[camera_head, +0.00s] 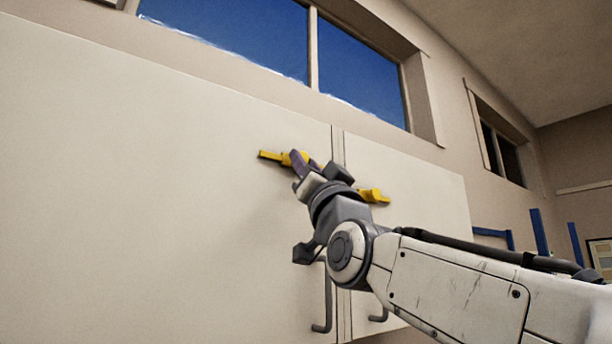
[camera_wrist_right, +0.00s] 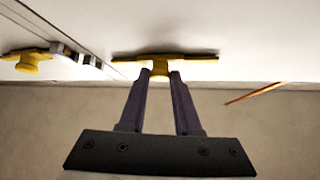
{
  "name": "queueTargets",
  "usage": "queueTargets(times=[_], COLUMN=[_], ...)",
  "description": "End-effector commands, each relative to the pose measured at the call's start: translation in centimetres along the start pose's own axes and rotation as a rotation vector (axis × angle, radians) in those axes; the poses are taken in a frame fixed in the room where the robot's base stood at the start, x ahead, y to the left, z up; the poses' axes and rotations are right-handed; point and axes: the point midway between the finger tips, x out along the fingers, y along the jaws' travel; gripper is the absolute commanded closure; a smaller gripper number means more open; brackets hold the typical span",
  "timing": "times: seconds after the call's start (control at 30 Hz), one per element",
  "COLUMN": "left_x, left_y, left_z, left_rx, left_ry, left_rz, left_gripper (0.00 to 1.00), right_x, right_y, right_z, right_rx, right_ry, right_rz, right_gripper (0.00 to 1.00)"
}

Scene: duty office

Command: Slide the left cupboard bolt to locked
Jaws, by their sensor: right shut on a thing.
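The left yellow bolt (camera_head: 270,155) is on the left door of the pale cupboard (camera_head: 150,180), near the seam between the doors. My right gripper (camera_head: 302,163) reaches up to it from the lower right and hides part of it. In the right wrist view, the bolt (camera_wrist_right: 190,58) lies as a flat yellow bar with a knob (camera_wrist_right: 160,72) in its middle. My right gripper's fingers (camera_wrist_right: 160,78) are shut on that knob, one on each side. A second yellow bolt (camera_head: 374,195) is on the right door. My left gripper is not in view.
Grey door handles (camera_head: 326,300) hang below, beside the door seam. The second bolt also shows in the wrist view (camera_wrist_right: 28,60), next to small grey fittings (camera_wrist_right: 75,55) by the seam. Windows (camera_head: 360,75) are above the cupboard. Blue posts (camera_head: 540,232) stand at the right.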

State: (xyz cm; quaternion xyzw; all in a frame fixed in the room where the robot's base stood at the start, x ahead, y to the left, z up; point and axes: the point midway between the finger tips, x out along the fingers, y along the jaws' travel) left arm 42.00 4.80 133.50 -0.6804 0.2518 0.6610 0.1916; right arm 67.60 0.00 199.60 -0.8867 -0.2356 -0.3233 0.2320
Motion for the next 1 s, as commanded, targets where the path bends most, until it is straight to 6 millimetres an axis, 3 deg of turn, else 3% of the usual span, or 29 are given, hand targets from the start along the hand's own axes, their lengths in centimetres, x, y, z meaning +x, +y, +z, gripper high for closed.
queueTargets(times=[0.47, 0.8, 1.0], left_x=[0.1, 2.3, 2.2], left_y=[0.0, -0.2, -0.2], left_z=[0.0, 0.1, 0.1], left_rx=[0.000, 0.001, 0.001], left_ry=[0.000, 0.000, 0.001], left_rz=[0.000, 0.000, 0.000], left_gripper=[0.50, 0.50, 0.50], right_x=[0.0, -0.2, 0.0], right_y=[0.1, 3.0, 3.2], right_z=[0.0, -1.3, -1.4], right_rx=[0.000, -0.005, -0.001], right_ry=[0.001, 0.007, 0.002], right_rz=[0.000, 0.001, 0.002], right_gripper=[1.00, 1.00, 1.00])
